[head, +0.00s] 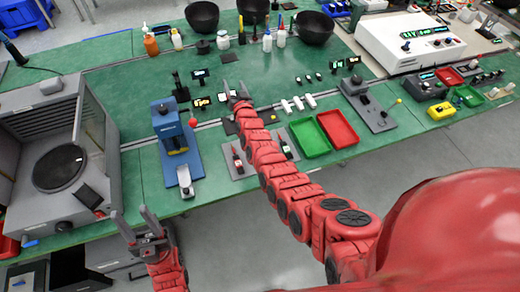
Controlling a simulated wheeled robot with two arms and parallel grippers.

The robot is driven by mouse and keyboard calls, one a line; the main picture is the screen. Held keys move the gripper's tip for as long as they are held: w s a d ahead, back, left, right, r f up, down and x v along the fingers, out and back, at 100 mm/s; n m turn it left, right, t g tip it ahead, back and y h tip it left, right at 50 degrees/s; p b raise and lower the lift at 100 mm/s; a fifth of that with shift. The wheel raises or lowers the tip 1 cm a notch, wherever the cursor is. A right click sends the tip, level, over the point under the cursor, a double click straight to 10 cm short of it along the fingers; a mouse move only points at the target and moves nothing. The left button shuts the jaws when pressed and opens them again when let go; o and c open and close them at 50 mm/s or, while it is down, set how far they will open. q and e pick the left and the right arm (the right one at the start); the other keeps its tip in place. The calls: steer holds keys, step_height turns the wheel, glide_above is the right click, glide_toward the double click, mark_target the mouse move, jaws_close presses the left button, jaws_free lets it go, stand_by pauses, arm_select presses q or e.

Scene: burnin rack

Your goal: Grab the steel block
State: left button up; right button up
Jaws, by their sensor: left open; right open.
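I cannot tell for certain which item is the steel block. A small silver-grey piece (185,178) sits at the front end of the blue press (168,130), near the bench's front edge. A small dark flat square (229,57) lies further back on the green mat. My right gripper (236,89) is open over the middle of the mat, with nothing seen between its fingers. My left gripper (138,222) is open and empty in front of the bench, below and left of the blue press. My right arm hides part of the bench's middle.
A grey machine with a round plate (60,168) stands at the left. A green tray (309,138) and a red tray (337,129) lie right of my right arm. Black bowls (314,27) and bottles (267,42) stand at the back. A white instrument (408,42) is at the back right.

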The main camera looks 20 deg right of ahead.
steer(key=a+f+n+g+y, duration=0.3)
steer(key=a+g, duration=0.3)
steer(key=g, duration=0.2)
steer(key=s+d+r+n+g+h, duration=0.1)
steer(key=s+d+r+g, duration=0.1)
steer(key=s+d+g, duration=0.5)
steer(key=s+d+r+g+h, duration=0.1)
steer(key=s+d+g+h, duration=0.15)
steer(key=s, duration=0.85)
steer(key=shift+y, duration=0.45)
step_height(320, 180, down, 11)
steer(key=b, duration=0.5)
steer(key=shift+s+d, duration=0.15)
steer(key=shift+f, duration=0.5)
steer(key=shift+d+f+p, duration=0.15)
steer(key=shift+f+p, duration=0.4)
steer(key=shift+p, duration=0.05)
steer(key=shift+d+f+p, duration=0.15)
steer(key=shift+f+p, duration=0.25)
steer(key=shift+f, duration=1.55)
